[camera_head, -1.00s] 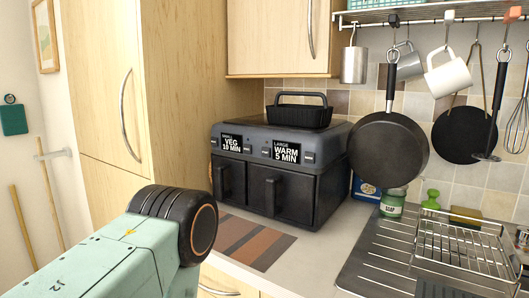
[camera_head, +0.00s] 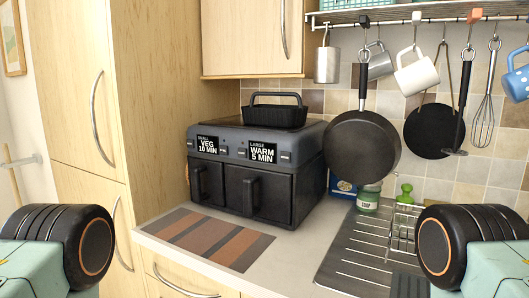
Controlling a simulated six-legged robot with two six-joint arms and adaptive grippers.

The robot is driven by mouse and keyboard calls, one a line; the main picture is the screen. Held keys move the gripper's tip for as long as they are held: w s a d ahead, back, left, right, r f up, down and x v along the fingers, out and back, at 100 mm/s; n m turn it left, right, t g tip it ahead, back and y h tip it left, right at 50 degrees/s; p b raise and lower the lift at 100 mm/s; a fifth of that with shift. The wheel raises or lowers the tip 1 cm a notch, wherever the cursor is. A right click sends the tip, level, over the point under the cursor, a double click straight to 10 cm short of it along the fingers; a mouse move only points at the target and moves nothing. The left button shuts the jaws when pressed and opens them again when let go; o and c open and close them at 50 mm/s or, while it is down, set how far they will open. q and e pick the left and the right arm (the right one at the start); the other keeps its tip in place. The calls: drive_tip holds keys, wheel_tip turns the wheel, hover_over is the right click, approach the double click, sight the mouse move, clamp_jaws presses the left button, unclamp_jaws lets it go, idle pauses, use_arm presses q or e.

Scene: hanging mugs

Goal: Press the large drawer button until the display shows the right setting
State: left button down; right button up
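The black two-drawer air fryer (camera_head: 262,165) stands on the counter against the tiled wall. Its left display (camera_head: 208,146) reads "SMALL VEG 10 MIN". Its right display (camera_head: 263,150) reads "LARGE WARM 5 MIN". Small light buttons flank the displays; the large-side button (camera_head: 285,156) is right of the large display. Both drawers look closed. Parts of my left arm show at the lower left and of my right arm at the lower right, both well apart from the air fryer. Neither gripper's fingers are in the frame.
A striped mat (camera_head: 207,238) lies before the air fryer. A black basket (camera_head: 275,112) sits on top of it. A frying pan (camera_head: 361,147) hangs close at its right, with mugs and utensils on the rail. A soap jar (camera_head: 368,198) and draining board (camera_head: 350,250) are at the right.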

drive_tip(key=shift+w+a, duration=0.25)
drive_tip(key=shift+a, duration=0.05)
drive_tip(key=shift+s+d, duration=0.15)
drive_tip(key=c, duration=0.4)
clamp_jaws()
idle(0.9)
